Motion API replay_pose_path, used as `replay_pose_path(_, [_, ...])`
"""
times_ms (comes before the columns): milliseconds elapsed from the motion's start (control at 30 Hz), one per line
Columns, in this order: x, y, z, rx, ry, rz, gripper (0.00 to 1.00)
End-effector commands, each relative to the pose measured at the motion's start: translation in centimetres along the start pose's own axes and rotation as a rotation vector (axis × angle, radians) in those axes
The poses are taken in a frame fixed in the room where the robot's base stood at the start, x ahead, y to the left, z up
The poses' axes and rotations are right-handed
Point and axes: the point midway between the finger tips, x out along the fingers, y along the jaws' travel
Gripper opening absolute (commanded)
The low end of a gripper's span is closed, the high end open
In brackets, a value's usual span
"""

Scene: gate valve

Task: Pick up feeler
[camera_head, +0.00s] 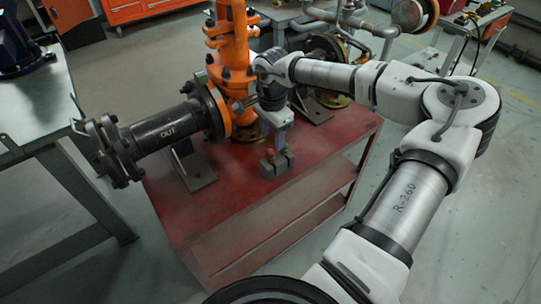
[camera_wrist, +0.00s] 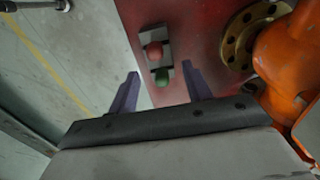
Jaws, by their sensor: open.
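A small grey block (camera_head: 277,166) with one red and one green round knob stands near the front edge of the red table. In the wrist view the grey block (camera_wrist: 149,47) lies ahead between my fingertips, its red knob (camera_wrist: 153,50) farther off and its green knob (camera_wrist: 162,76) nearer. I cannot tell whether this is the feeler; nothing else shows clearly as one. My gripper (camera_head: 281,142) points down just above the block, and its purple fingers (camera_wrist: 159,69) are open and apart. Whether they touch anything is not clear.
The orange valve body (camera_head: 232,45) and black OUT pipe (camera_head: 170,132) stand left of my gripper on the red table (camera_head: 215,205). A grey workbench (camera_head: 35,105) is at left. The table's front left is bare.

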Motion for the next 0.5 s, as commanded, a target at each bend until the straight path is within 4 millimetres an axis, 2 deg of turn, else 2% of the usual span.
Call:
replay_pose_path(267, [2.1,0.1,0.4,-0.001,-0.003,0.000,0.49])
replay_pose_path(500, [5.6,0.6,1.1,-0.001,-0.004,-0.001,0.49])
